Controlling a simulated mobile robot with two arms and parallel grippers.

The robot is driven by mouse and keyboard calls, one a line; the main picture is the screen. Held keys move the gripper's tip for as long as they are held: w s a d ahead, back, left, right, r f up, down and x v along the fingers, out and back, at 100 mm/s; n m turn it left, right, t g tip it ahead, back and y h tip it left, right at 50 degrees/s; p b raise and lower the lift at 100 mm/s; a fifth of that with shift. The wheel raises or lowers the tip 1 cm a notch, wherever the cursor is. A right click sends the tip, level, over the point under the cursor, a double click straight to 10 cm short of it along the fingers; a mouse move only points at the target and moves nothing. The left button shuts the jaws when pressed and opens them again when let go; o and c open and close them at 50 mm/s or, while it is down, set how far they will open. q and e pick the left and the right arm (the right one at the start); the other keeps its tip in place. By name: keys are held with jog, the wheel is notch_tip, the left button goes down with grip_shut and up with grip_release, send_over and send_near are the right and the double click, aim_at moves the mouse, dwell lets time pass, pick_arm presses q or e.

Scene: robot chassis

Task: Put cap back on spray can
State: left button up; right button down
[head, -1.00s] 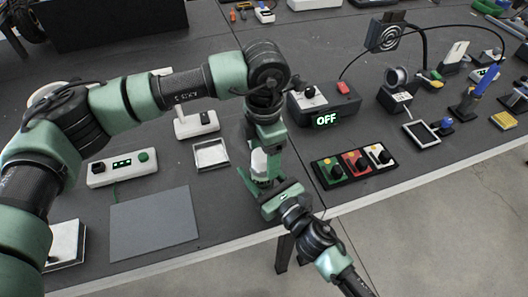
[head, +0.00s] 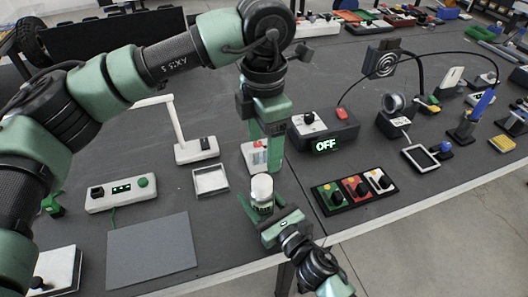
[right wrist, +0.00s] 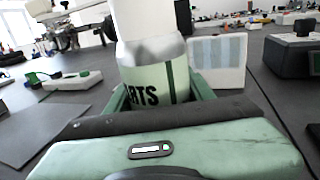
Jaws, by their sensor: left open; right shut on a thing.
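The spray can (head: 264,207) is upright in my right gripper (head: 268,216), near the front edge of the table. In the right wrist view the can (right wrist: 150,85) has a pale green label with dark letters and a silver shoulder. The white cap (head: 262,186) sits on top of the can; it also shows above the shoulder in the right wrist view (right wrist: 143,18). Whether it is fully seated I cannot tell.
A grey mat (head: 152,250) and a button box (head: 120,193) lie to the left. A small empty tray (head: 211,180) is near the can. A box with an OFF display (head: 325,133) and a three-switch panel (head: 354,190) stand to the right. The front table edge is close.

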aim_at(269, 212)
jog(key=shift+c, duration=2.4)
grip_release()
pick_arm(q)
jog(key=shift+f+b, duration=0.85)
pick_arm(e)
jog(key=v, duration=0.7)
jog(key=shift+s+d, duration=0.25)
jog(key=shift+s, duration=0.1)
